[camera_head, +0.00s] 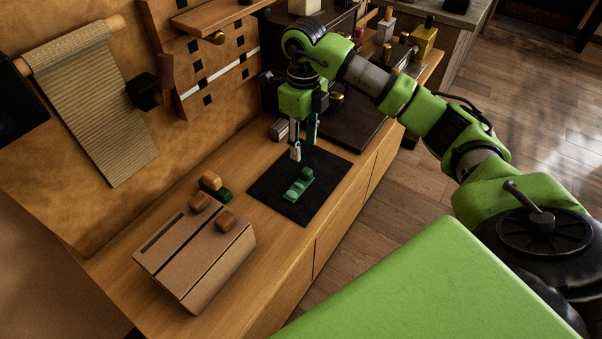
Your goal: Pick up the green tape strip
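A green piece, which I take to be the green tape strip (298,184), lies on the black mat (267,192) on the wooden counter. It looks lumpy rather than flat. My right gripper (303,150) points down over the far part of the mat, just behind the green piece. Its two fingers are apart with nothing visible between them. Whether the fingertips touch the mat cannot be told. My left gripper is out of view.
A brown box (196,255) with wooden blocks on top stands at the near left of the counter. Beside it are an orange-brown block (210,182) and a dark green block (223,194). A dark cabinet (352,128) stands behind the mat. The counter's right edge is close to the mat.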

